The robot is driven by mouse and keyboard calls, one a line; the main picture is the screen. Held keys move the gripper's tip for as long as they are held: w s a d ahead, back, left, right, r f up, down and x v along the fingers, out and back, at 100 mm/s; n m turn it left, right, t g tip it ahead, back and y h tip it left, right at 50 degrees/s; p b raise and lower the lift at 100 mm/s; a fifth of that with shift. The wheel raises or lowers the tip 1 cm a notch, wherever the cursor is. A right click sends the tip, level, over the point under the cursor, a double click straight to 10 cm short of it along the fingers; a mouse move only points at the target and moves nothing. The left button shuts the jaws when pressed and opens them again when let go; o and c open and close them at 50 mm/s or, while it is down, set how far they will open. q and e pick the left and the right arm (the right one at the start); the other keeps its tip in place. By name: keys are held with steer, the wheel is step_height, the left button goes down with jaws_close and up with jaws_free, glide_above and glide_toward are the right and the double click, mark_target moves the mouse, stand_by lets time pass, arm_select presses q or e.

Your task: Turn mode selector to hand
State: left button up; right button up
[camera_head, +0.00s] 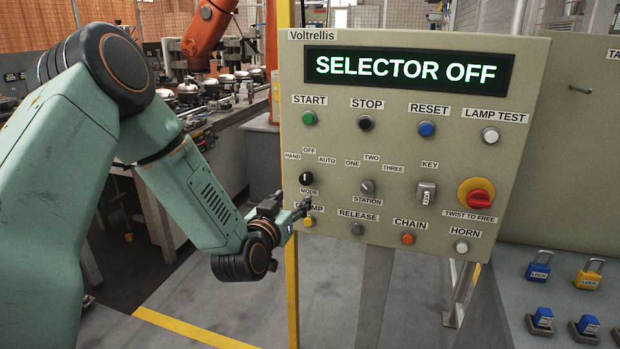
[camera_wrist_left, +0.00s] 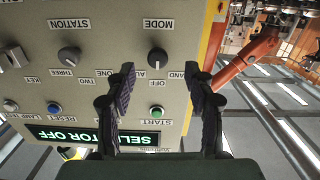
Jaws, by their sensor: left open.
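The mode selector (camera_head: 306,178) is a small black knob on the left of the beige control panel, under the labels HAND, OFF and AUTO. The panel's display (camera_head: 408,68) reads SELECTOR OFF. My left gripper (camera_head: 304,206) is just below the knob in the head view, in front of the panel. In the wrist view, which is upside down, the same knob (camera_wrist_left: 157,62) lies between and slightly beyond the two spread dark fingertips (camera_wrist_left: 159,76). The fingers are open, empty and apart from the knob. My right gripper is not in view.
The station knob (camera_head: 367,187) is right of the mode knob. The clamp button (camera_head: 309,222) is close below, near my gripper. A red emergency stop (camera_head: 477,195) is at the panel's right. A yellow post (camera_head: 291,290) runs along the panel's left edge. Padlocks (camera_head: 539,266) are at lower right.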

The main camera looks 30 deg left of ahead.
mark_target(305, 178)
arm_select(q)
steer(key=x, duration=0.3)
steer(key=r+x, duration=0.1)
steer(key=x, duration=0.2)
steer(key=shift+w+d+r+b, duration=0.1)
steer(key=shift+w+r+b, duration=0.1)
steer(key=shift+b, duration=0.1)
steer(key=shift+w+d+r+m, duration=0.1)
steer(key=shift+w+d+m, duration=0.05)
steer(key=shift+m, duration=0.15)
steer(key=shift+r, duration=0.3)
steer(key=shift+w+a+f+t, duration=0.25)
steer(key=shift+a+f+t, duration=0.05)
steer(key=shift+c, duration=0.3)
steer(key=shift+d, duration=0.1)
steer(key=shift+c, duration=0.8)
steer(key=shift+s+d+r, duration=0.1)
steer(key=shift+d+r, duration=0.05)
steer(key=shift+c, duration=1.4)
steer(key=shift+s, duration=0.15)
steer(key=c, duration=0.3)
jaws_close()
